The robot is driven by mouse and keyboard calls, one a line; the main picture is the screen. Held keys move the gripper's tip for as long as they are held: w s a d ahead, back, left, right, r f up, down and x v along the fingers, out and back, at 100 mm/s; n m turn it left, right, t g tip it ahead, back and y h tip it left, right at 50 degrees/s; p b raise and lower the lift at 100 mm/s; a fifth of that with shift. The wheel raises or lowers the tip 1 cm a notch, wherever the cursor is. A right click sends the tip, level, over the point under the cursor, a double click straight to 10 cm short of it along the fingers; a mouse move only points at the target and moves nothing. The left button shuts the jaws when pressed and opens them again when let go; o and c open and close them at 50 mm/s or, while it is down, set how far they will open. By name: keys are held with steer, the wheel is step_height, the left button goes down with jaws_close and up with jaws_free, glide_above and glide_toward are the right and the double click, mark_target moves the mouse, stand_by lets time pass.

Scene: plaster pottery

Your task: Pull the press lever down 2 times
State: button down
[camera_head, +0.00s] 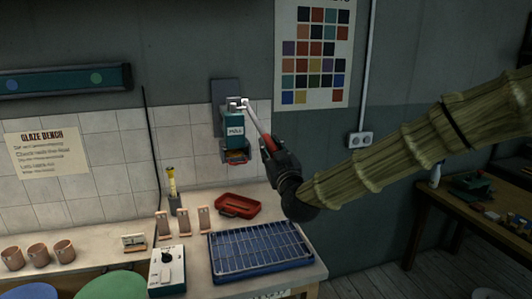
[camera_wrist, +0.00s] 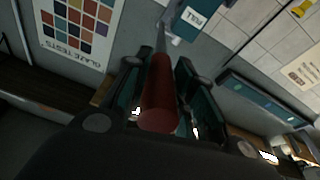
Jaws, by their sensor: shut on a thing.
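The press (camera_head: 232,130) is a teal wall-mounted unit with a "PULL" label, on a dark plate on the tiled wall. Its lever (camera_head: 254,119) is a grey rod slanting down to the right from the top pivot, ending in a red grip. My gripper (camera_head: 271,146) is closed around the red grip at the lever's lower end. In the wrist view the red grip (camera_wrist: 160,90) lies between my two dark fingers, and the rod runs up toward the press (camera_wrist: 192,18). The fingers hide part of the grip.
Below the press, the bench holds a red tray (camera_head: 238,206), a blue rack tray (camera_head: 262,250), upright wooden pieces (camera_head: 183,223), a white-topped device (camera_head: 168,268) and brown cups (camera_head: 38,254). A second table (camera_head: 470,205) stands at right.

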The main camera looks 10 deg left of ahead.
steer(key=w+a+f+t+y+b, duration=0.1)
steer(key=w+f+t+b, duration=0.1)
steer(key=f+b, duration=0.5)
steer(key=w+a+f+t+y+b, duration=0.1)
steer(key=w+f+b, duration=0.1)
steer(key=f+b, duration=0.4)
steer(key=shift+w+a+f+t+b, duration=0.25)
steer(key=shift+f+t+b, duration=0.15)
steer(key=shift+b, duration=1.55)
steer(key=shift+r, duration=0.1)
steer(key=c, duration=1.2)
jaws_free()
steer(key=shift+w, duration=0.1)
steer(key=shift+o, duration=0.2)
steer(key=shift+r, duration=0.1)
steer(key=v, duration=1.2)
